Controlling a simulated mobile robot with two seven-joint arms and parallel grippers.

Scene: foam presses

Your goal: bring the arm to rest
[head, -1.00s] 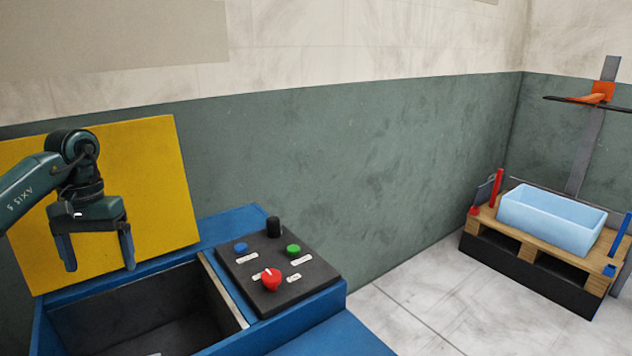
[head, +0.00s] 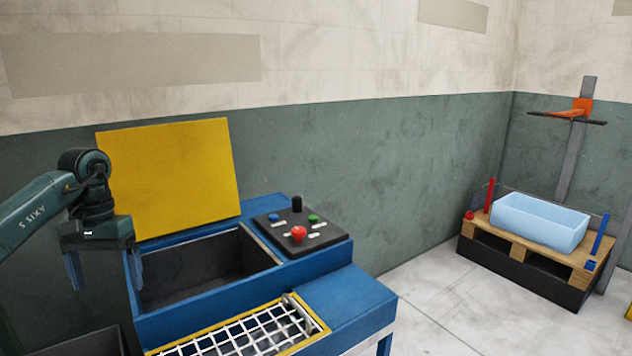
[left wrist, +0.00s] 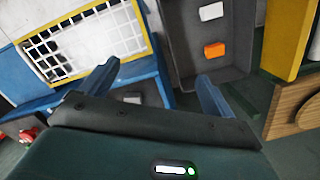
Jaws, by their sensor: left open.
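My left gripper (head: 105,272) hangs at the left of the head view, fingers pointing down, in front of the left side of the blue press (head: 230,315). It is open, with nothing between its fingers. In the left wrist view its two fingers (left wrist: 153,85) stand wide apart. My right gripper is in neither view.
The press has an open bin, a raised yellow lid (head: 170,180), a control panel (head: 303,236) and a yellow-framed grid (head: 240,338). A grey container (left wrist: 225,75) holds white and orange blocks (left wrist: 214,50). A pallet (head: 520,252) with a light-blue tub (head: 540,220) stands far right.

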